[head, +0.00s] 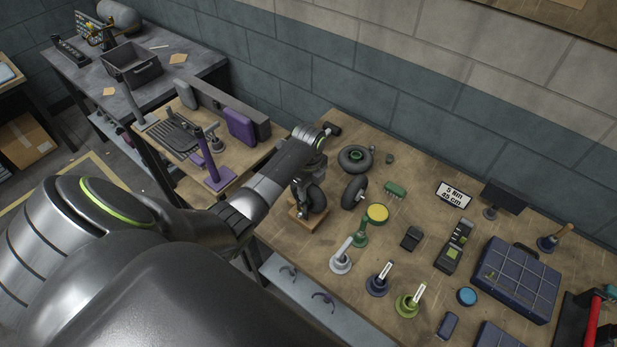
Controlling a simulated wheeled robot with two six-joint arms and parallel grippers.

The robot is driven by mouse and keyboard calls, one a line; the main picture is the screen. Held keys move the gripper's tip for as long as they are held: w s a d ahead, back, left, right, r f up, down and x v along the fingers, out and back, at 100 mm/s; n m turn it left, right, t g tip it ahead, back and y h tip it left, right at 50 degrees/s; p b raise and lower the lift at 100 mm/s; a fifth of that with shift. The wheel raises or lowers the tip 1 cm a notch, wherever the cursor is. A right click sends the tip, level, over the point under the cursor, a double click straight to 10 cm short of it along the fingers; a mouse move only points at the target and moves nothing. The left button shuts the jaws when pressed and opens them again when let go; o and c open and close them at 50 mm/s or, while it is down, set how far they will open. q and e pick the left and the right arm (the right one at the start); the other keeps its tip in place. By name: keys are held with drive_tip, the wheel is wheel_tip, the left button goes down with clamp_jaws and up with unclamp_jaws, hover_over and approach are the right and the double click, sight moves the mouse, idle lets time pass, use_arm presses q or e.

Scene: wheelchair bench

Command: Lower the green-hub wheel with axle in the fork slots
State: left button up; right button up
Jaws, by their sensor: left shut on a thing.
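My left gripper (309,176) points down at the left end of the wooden bench (385,240) and is shut on a dark wheel (316,199). This wheel is upright, directly over or at a small wooden block (298,215) with grey metal parts beside it. The gripper and wrist hide its upper part; I cannot tell its hub colour, nor whether the axle is in the fork slots. Another dark wheel with a green hub (356,158) lies flat behind it to the right. A third dark wheel (354,192) leans on the bench. My right gripper is out of view.
A purple fixture (213,165) stands on the left table.

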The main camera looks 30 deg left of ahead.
use_arm(q)
drive_tip(key=shift+f, duration=0.15)
idle(0.3)
drive_tip(key=shift+r, duration=0.25)
idle(0.8)
drive_tip(key=o, duration=1.2)
drive_tip(key=shift+o, duration=0.2)
